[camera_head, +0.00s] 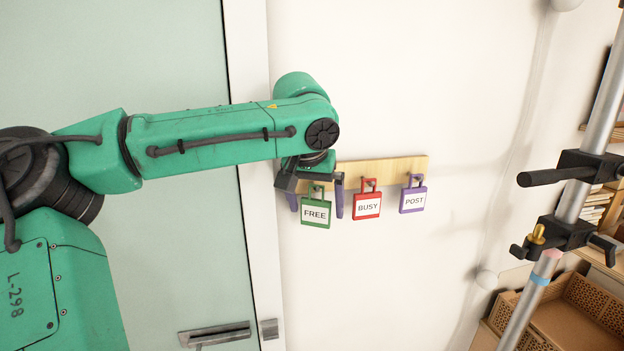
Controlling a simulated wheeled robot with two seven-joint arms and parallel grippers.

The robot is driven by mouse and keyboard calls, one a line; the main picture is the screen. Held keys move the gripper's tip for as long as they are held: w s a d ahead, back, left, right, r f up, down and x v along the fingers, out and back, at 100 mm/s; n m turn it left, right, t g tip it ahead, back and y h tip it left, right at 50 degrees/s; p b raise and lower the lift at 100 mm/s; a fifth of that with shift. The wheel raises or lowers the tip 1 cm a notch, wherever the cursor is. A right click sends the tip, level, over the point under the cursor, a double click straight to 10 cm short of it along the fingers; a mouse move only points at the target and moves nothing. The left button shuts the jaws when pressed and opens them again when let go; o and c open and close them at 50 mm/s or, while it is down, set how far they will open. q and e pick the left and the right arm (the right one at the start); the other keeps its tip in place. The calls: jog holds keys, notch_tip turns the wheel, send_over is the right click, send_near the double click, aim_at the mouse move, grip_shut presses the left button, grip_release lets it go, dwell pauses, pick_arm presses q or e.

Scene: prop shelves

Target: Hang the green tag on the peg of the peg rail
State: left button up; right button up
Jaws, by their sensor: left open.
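The peg rail (393,168) is a pale wooden board on the white wall, partly hidden on the left by my left gripper. The green tag (316,214), marked FREE, hangs upright at the rail's left end; its top and its peg are partly hidden by the gripper. My left gripper (321,212) is open, pointing down, with one purple-grey finger on each side of the green tag in this view. I cannot tell whether the fingers touch it. My right gripper is not in view.
A red tag (367,207) marked BUSY and a purple tag (413,201) marked POST hang on the rail to the right. A door with a handle (215,334) is at left. A metal stand (585,180) and perforated boxes (570,318) are at right.

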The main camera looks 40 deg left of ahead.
pick_arm(q)
jog(key=v, duration=1.3)
jog(key=shift+d+r+b, duration=0.15)
jog(key=shift+b, duration=0.25)
